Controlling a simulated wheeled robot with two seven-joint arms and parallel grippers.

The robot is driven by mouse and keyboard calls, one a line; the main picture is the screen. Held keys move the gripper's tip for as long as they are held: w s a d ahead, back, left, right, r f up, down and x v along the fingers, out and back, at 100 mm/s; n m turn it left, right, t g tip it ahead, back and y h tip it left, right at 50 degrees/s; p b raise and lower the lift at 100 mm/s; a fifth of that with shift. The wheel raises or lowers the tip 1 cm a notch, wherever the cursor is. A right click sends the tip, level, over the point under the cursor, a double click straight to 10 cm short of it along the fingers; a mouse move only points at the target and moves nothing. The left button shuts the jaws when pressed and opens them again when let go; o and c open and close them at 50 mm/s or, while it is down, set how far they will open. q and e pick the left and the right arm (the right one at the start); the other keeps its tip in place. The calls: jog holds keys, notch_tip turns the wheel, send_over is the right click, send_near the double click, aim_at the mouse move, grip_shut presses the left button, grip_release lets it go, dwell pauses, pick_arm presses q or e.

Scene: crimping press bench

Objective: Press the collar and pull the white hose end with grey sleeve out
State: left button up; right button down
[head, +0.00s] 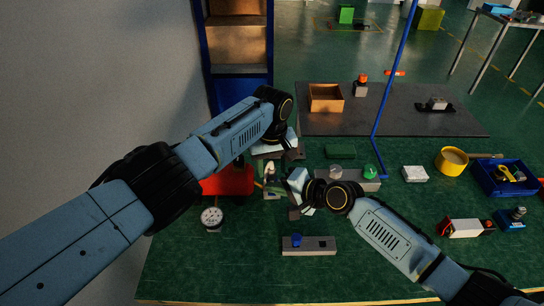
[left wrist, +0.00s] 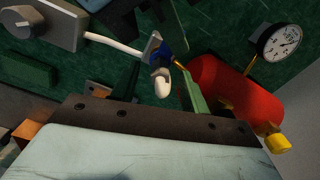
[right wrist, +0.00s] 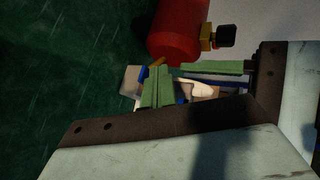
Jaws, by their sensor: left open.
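In the left wrist view a white hose (left wrist: 112,43) runs to a small blue collar (left wrist: 163,52). A rounded white piece (left wrist: 162,84) shows below the collar, between the green fingers of my left gripper (left wrist: 156,76), which is open with a gap around it. White tubing (right wrist: 202,89) and a bit of blue (right wrist: 143,74) also show in the right wrist view. My right gripper (right wrist: 156,88) has its green fingers together and stands beside the tubing; I cannot tell whether it touches the collar. In the head view both grippers are close together at the fixture (head: 269,178). I cannot make out the grey sleeve.
A red cylinder (head: 230,180) and a dial gauge (head: 212,217) stand close on the left. A grey block (head: 346,180) with a knob lies to the right. A grey bar (head: 309,246) with a blue knob lies in front.

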pick_arm(q)
jog(key=shift+f, duration=0.15)
grip_shut()
dwell(0.5)
